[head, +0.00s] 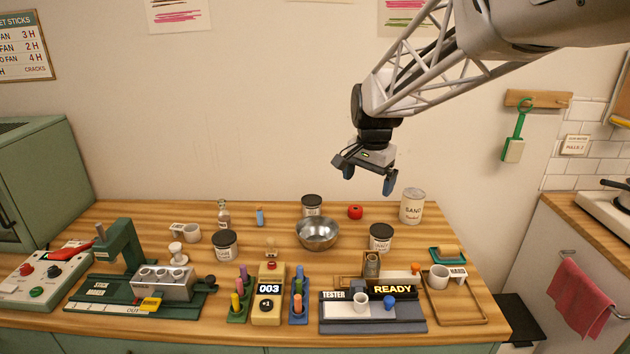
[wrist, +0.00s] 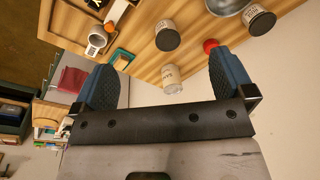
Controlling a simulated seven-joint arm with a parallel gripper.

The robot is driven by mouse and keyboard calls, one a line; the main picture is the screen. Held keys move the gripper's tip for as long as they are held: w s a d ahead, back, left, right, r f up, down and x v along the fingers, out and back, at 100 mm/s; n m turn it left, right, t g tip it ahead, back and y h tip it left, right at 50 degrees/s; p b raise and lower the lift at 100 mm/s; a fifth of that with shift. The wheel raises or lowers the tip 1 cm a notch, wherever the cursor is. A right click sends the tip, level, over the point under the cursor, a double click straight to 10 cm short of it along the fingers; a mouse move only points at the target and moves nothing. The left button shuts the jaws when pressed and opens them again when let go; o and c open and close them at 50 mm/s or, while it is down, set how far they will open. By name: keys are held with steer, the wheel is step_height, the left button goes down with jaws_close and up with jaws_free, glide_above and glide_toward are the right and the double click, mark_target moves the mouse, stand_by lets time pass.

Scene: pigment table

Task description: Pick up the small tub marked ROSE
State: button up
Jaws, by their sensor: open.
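Three small tubs with dark lids and pale labels stand upright on the table: a left tub (head: 225,246), a back tub (head: 312,206) and a right tub (head: 381,238). Their labels are too small to read, so I cannot tell which is marked ROSE. My gripper (head: 369,179) is open and empty, above the back right of the table and apart from every tub. In the wrist view, its two blue fingers (wrist: 162,66) are spread, with the right tub (wrist: 168,36) and back tub (wrist: 260,21) beyond them.
A metal bowl (head: 317,234) stands between the tubs. A red object (head: 355,212) and the SAND can (head: 412,207) stand at the back right. The tester (head: 338,323), timer (head: 268,308) and stick maker (head: 162,284) occupy the front. A wooden tray (head: 468,316) lies at the right.

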steer(key=w+a+f+m, duration=0.2)
steer(key=w+a+f, duration=0.1)
steer(key=w, duration=0.5)
steer(key=w+a+f+m, duration=0.2)
steer(key=w+a+f, duration=0.15)
steer(key=w, duration=0.55)
steer(key=m+g, duration=0.1)
steer(key=m, duration=0.2)
glide_above(311, 199)
steer(key=f, duration=1.2)
steer(key=shift+s+d+f, duration=0.2)
steer(key=shift+w+a+f+m, duration=0.1)
steer(key=shift+w+f+m, duration=0.1)
steer(key=shift+w+m, duration=0.1)
steer(key=shift+s+f, duration=0.1)
steer(key=shift+f, duration=1.25)
steer(key=shift+a+f, duration=0.15)
steer(key=shift+f, duration=2.45)
